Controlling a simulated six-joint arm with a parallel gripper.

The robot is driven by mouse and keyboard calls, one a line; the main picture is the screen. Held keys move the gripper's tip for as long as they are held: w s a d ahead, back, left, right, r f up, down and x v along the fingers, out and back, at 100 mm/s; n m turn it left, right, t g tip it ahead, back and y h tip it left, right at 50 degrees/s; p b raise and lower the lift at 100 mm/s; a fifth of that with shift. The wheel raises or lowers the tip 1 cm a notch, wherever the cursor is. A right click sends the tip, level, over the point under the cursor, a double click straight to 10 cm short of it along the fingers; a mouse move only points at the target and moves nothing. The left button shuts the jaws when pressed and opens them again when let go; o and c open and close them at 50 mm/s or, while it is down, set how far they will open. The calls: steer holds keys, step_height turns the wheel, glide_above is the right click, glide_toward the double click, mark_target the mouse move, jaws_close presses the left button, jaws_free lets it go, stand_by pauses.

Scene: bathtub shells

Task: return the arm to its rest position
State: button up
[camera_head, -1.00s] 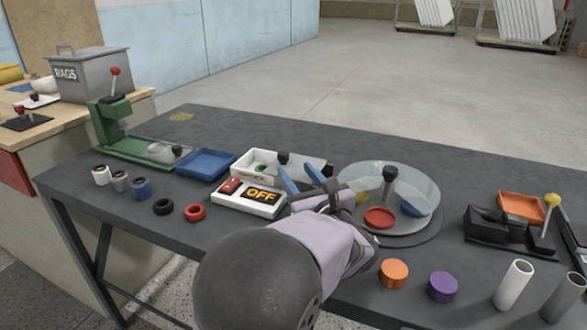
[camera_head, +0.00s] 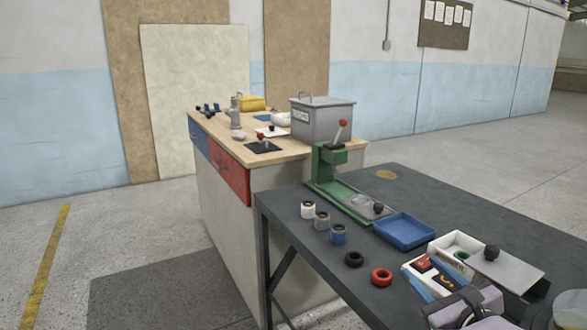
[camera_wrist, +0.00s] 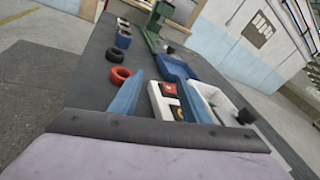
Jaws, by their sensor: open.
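My gripper (camera_head: 432,270) shows at the lower right of the head view, with two blue fingers spread apart and nothing seen between them but the white switch box (camera_head: 415,268) beyond or below. In the wrist view my gripper (camera_wrist: 160,98) points along the dark table, its fingers apart and empty. The switch box (camera_wrist: 160,103) shows between them there, with a red switch and a display partly covered. I cannot tell how high the fingers are above it.
On the dark table (camera_head: 290,205) are a red ring (camera_head: 381,277), a black ring (camera_head: 354,259), several small jars, a blue tray (camera_head: 404,231), a white bin (camera_head: 455,243) and a green press (camera_head: 325,168). A wooden cabinet with a grey rags box (camera_head: 322,120) stands behind. Floor at left is clear.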

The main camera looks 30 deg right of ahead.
steer(key=w+a+f+n+g+y, duration=0.25)
steer(key=a+n+y, duration=0.2)
steer(key=a, duration=0.35)
steer(key=w+a+f+n+g+y+p, duration=0.1)
steer(key=w+a+f+n+y, duration=0.15)
steer(key=a+n, duration=0.45)
steer(key=w+a+f+n+g+y, duration=0.25)
steer(key=a+y, duration=0.25)
steer(key=a, duration=0.5)
steer(key=s+a+f+n+g+h+b, duration=0.25)
steer(key=s+a+f+n+g, duration=0.3)
steer(key=f+n, duration=0.45)
steer(key=s+a+f+n+g+h+b, duration=0.1)
steer(key=s+a+f+n+g+h, duration=0.4)
steer(key=f+n, duration=0.5)
step_height(320, 180, up, 34)
steer(key=a+n+t+y+p, duration=0.1)
steer(key=n+p, duration=0.1)
steer(key=p, duration=3)
steer(key=shift+w+r+p, duration=0.15)
steer(key=shift+r+p, duration=0.1)
steer(key=shift+p, duration=0.1)
steer(key=shift+a+f, duration=0.1)
